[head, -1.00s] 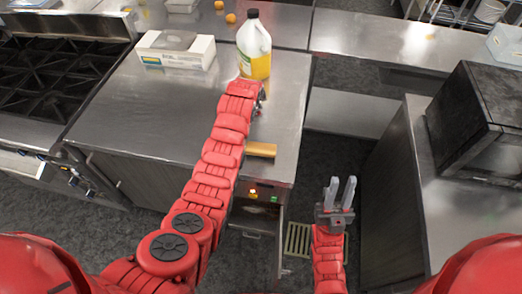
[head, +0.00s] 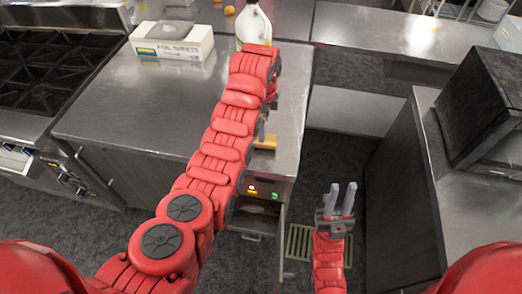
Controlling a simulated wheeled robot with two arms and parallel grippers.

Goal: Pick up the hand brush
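A tan wooden piece (head: 265,143), which looks like the hand brush, lies on the steel counter (head: 130,110) near its front right edge. My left arm hides its left part. My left gripper (head: 262,127) hangs at the end of the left arm, just above or beside the brush. Only a bit of grey finger shows, so I cannot tell its opening or whether it touches the brush. My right gripper (head: 342,199) is open and empty, with its two grey fingers pointing up, low over the floor right of the counter.
A white bottle (head: 254,24) with a green label and a foil sheets box (head: 172,40) stand at the back of the counter. A stove (head: 50,68) is at the left. A dark oven (head: 488,112) sits on the right counter. An open drawer (head: 258,208) is below the brush.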

